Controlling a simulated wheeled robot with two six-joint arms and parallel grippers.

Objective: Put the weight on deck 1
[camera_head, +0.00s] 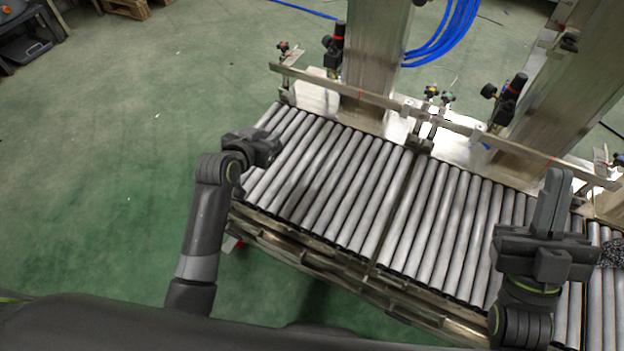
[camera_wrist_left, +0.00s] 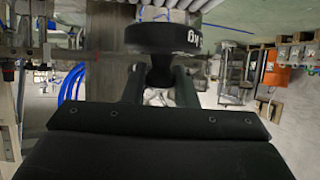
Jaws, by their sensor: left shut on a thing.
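The weight (camera_wrist_left: 165,38) is a black, round-ended piece with pale lettering in the left wrist view. My left gripper (camera_wrist_left: 160,88) is shut on its narrower neck. In the head view my left gripper (camera_head: 268,146) is over the far left end of the roller conveyor; the weight cannot be made out there. The conveyor has a left roller section (camera_head: 335,185) and a right roller section (camera_head: 455,225), split by a dark seam. No label shows which one is deck 1. My right gripper (camera_head: 553,205) is above the right part of the rollers, its finger gap hidden by the angle.
A metal guide rail (camera_head: 375,98) with clamps runs along the conveyor's back, before two steel columns (camera_head: 375,55). A dark speckled object (camera_head: 611,253) lies on the rollers at the right edge. The rollers between my grippers are clear. Green floor is free at left.

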